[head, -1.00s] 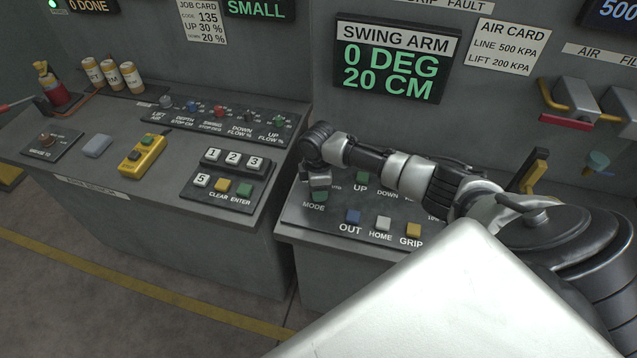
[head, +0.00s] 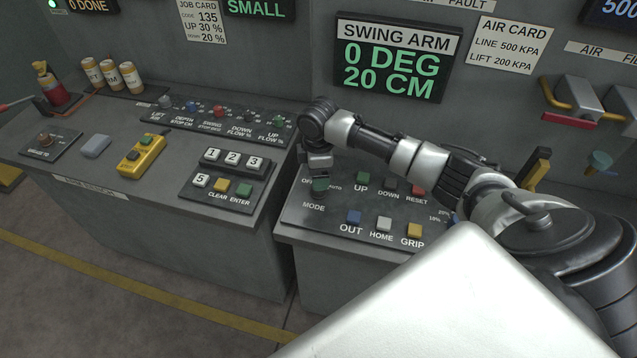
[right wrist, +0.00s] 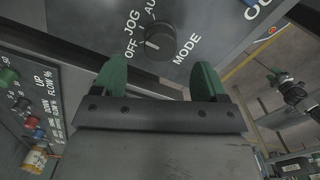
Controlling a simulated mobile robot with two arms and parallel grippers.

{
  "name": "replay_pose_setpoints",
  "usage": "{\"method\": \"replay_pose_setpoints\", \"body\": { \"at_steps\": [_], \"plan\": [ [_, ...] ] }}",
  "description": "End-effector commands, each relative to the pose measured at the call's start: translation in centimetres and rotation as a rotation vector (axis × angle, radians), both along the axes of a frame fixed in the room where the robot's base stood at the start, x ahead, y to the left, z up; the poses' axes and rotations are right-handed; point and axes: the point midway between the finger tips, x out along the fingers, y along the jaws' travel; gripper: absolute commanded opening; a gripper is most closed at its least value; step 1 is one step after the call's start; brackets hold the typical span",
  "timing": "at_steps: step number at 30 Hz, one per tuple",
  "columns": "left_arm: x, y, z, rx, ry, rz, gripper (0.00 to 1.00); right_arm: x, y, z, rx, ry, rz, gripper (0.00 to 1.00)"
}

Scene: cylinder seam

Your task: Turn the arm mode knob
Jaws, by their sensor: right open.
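The arm mode knob (right wrist: 157,42) is a small dark round knob with a pale pointer mark, in the right wrist view. Its labels read OFF, JOG, AUTO and MODE; which one the mark points at is hard to tell. My right gripper (right wrist: 158,80) is open and empty, its two green fingers pointing toward the panel. The knob lies ahead of the gap between the fingertips, not gripped. My left gripper is not in view.
On the same console (head: 293,222), the UP button (head: 362,179), OUT button (head: 353,216), HOME button (head: 384,223) and GRIP button (head: 414,230) are close by. The left console carries a keypad (head: 229,176) and a knob row. The SWING ARM display (head: 390,68) reads 0 DEG, 20 CM.

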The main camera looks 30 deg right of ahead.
Motion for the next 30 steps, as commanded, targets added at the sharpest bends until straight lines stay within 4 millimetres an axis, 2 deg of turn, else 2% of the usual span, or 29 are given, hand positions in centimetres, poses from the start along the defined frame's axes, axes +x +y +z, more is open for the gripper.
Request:
{"method": "replay_pose_setpoints", "body": {
  "at_steps": [4, 10, 27, 30],
  "plan": [
    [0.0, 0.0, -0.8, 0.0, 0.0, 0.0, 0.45, 0.1, 0.0, 2.6, 0.0, -0.004, 0.0, 0.73],
    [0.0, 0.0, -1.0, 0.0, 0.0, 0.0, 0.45, 0.0, 0.0, 4.5, 0.0, 0.0, -0.001, 0.73],
    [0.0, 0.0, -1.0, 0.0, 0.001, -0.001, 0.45, 0.0, 0.1, 4.7, 0.0, 0.001, 0.0, 0.73],
    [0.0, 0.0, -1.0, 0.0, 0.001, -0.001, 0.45, -0.6, 1.0, 3.9, 0.004, 0.0, 0.004, 0.73]
  ]
}}
